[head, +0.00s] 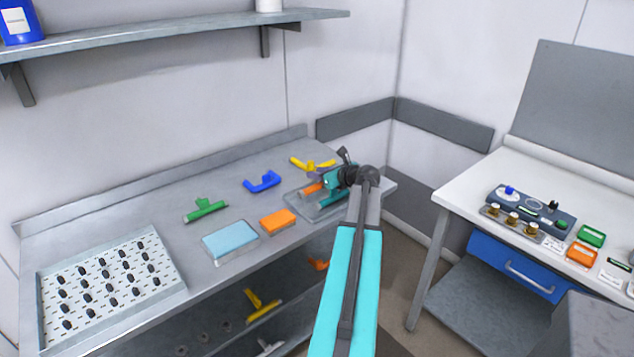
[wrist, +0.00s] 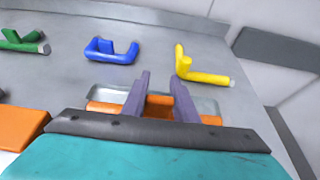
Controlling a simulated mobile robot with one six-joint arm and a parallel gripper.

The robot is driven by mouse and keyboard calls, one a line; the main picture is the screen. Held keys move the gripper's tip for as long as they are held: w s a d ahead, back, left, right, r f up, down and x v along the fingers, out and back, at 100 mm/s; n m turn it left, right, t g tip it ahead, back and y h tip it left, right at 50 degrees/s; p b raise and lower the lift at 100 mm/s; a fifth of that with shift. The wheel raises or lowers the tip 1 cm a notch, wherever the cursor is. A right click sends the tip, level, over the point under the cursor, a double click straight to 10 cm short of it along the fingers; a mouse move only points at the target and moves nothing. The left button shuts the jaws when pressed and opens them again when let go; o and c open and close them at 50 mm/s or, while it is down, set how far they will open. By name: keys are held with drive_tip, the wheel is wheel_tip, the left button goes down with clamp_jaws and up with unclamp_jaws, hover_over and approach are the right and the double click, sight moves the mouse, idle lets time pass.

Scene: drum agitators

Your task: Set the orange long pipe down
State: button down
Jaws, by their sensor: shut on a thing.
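The orange long pipe (wrist: 104,107) lies crosswise between the two fingers of my gripper (wrist: 160,98) in the wrist view, and its ends stick out on both sides. My gripper is shut on it. In the head view, part of the orange pipe (head: 313,188) shows beside my gripper (head: 325,184), at the right end of the steel bench. A shallow metal tray (head: 298,208) is under my gripper. I cannot tell whether the pipe touches the tray. My arm and gripper hide part of both.
On the bench (head: 160,222) are a yellow pipe (wrist: 203,77), a blue handle-shaped piece (head: 262,182), a green piece (head: 206,210), an orange block (head: 278,222), a light-blue block (head: 230,242) and a pegged tray (head: 110,285). A wall shelf (head: 180,32) hangs above. A white table (head: 520,175) stands right.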

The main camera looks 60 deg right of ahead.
drive_tip(key=shift+f, duration=1.65)
drive_tip(key=shift+f, duration=0.1)
drive_tip(key=c, duration=1.4)
unclamp_jaws()
drive_tip(key=b+v, duration=0.1)
drive_tip(key=v, duration=1.1)
drive_tip(key=shift+b, duration=0.35)
